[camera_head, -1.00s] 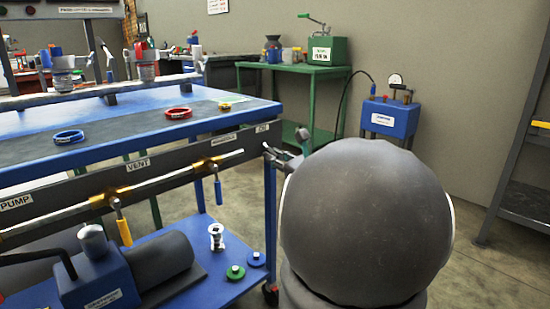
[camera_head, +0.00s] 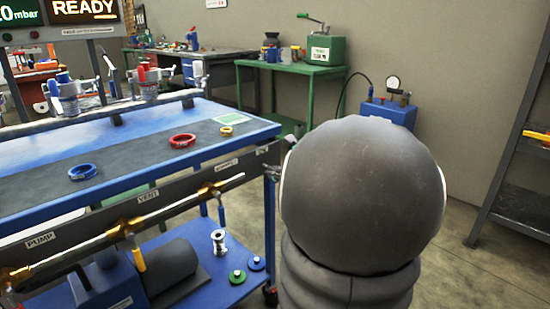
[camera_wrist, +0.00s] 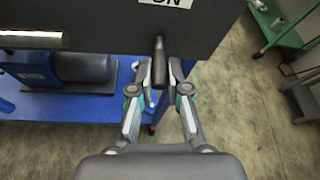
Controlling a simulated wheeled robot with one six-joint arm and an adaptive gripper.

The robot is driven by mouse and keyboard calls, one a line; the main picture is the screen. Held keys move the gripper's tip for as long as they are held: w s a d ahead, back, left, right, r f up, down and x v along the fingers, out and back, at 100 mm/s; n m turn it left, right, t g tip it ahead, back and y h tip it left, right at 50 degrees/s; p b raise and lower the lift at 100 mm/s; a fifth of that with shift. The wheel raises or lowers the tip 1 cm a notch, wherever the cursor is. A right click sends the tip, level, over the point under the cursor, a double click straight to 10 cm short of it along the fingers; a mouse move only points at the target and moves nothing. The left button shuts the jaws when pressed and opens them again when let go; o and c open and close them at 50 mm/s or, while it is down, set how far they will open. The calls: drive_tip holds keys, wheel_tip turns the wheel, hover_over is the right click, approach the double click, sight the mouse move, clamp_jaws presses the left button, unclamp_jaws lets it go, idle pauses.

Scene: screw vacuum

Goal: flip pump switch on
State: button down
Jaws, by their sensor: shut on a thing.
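The pump switch is a dark lever (camera_wrist: 160,68) sticking out of the bench's dark front panel, below a white label (camera_wrist: 166,2) that appears upside down as "NO". In the wrist view my gripper (camera_wrist: 161,72) has its two fingers closed in on the lever, one on each side. The lever's end points toward the gripper's palm. In the head view my round grey arm joint hides most of the gripper and the switch. The pump (camera_head: 105,283) sits on the blue lower shelf (camera_head: 205,292), and the "PUMP" label (camera_head: 40,240) is on the panel's left.
A brass-jointed pipe (camera_head: 170,215) with yellow and blue valve handles runs along the panel. Rings in blue (camera_head: 82,172), red (camera_head: 182,140) and yellow (camera_head: 226,131) lie on the bench top. A "READY" display (camera_head: 82,8) stands behind.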

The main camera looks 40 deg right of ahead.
drive_tip(key=r+g+p, duration=0.1)
drive_tip(key=g+p, duration=0.1)
drive_tip(key=shift+r+g+p, duration=0.3)
drive_tip(key=shift+p, duration=0.1)
drive_tip(key=shift+w+r+g, duration=0.15)
drive_tip(key=shift+r+g, duration=0.2)
drive_tip(key=shift+g, duration=0.75)
drive_tip(key=shift+w+r+g, duration=0.1)
drive_tip(key=shift+r+g, duration=0.25)
drive_tip(key=shift+g, duration=0.75)
drive_tip(key=c, duration=1.1)
unclamp_jaws()
drive_tip(key=shift+c, duration=0.2)
drive_tip(key=v, duration=1.2)
drive_tip(key=shift+a, duration=0.2)
